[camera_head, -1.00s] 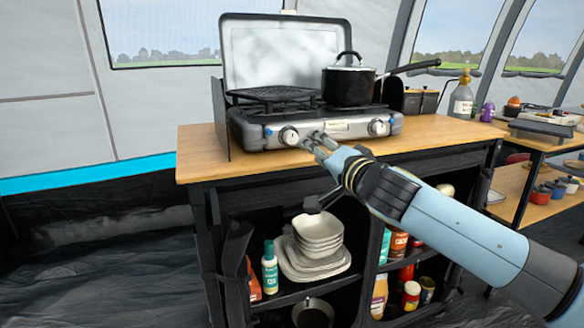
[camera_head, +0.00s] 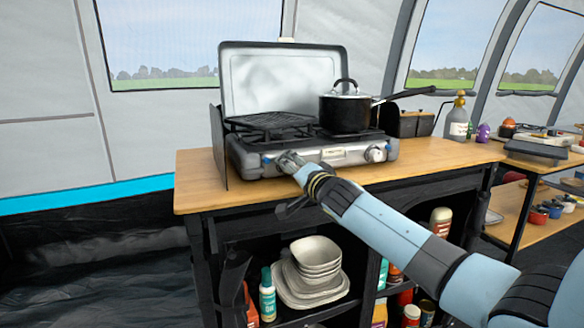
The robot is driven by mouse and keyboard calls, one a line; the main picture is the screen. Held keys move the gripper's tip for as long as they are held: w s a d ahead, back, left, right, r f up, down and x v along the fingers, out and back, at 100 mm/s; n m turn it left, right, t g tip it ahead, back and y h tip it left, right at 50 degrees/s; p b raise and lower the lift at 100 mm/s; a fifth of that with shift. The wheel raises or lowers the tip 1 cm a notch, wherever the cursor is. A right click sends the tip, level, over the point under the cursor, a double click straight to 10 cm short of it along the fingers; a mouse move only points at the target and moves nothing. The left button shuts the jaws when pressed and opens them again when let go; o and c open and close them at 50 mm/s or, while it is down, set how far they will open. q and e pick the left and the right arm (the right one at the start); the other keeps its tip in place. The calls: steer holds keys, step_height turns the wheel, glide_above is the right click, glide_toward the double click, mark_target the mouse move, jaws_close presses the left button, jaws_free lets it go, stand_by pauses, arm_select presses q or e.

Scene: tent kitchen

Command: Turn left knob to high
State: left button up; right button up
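The camping stove (camera_head: 335,155) stands on the wooden counter with its lid up. Its left knob is mostly hidden behind my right gripper (camera_head: 287,160), and only a bit of blue marking (camera_head: 267,160) shows beside it. The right gripper's fingertips are at the left knob's place on the front panel. I cannot tell whether they are closed on the knob, nor how the knob is turned. The right knob (camera_head: 376,154) is in plain view, with a blue mark beside it. My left gripper is not in view.
A black pot (camera_head: 345,112) sits on the right burner, its long handle pointing right. The left burner grate (camera_head: 268,122) is bare. The wooden counter (camera_head: 205,193) is clear in front of the stove. Stacked bowls (camera_head: 315,255) and bottles fill the shelves below, under my arm.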

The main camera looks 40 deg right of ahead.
steer(key=shift+c, duration=1)
steer(key=c, duration=0.7)
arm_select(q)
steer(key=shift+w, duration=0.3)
arm_select(e)
steer(key=shift+o, duration=0.2)
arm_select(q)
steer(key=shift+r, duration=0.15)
arm_select(e)
steer(key=shift+n, duration=0.3)
steer(key=n+p, duration=0.1)
steer(key=n, duration=0.1)
steer(key=shift+r+n, duration=0.1)
steer(key=shift+n, duration=0.2)
steer(key=n+p, duration=0.1)
steer(key=n, duration=0.2)
steer(key=shift+a+g, duration=0.1)
steer(key=shift+g, duration=0.2)
steer(key=n+p, duration=0.1)
steer(key=n, duration=0.2)
steer(key=shift+n, duration=0.4)
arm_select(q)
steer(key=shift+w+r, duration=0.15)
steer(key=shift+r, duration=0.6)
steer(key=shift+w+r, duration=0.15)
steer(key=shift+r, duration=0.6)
arm_select(e)
steer(key=shift+a+n+g+h, duration=0.1)
steer(key=shift+n+g+h, duration=0.3)
steer(key=shift+n, duration=1)
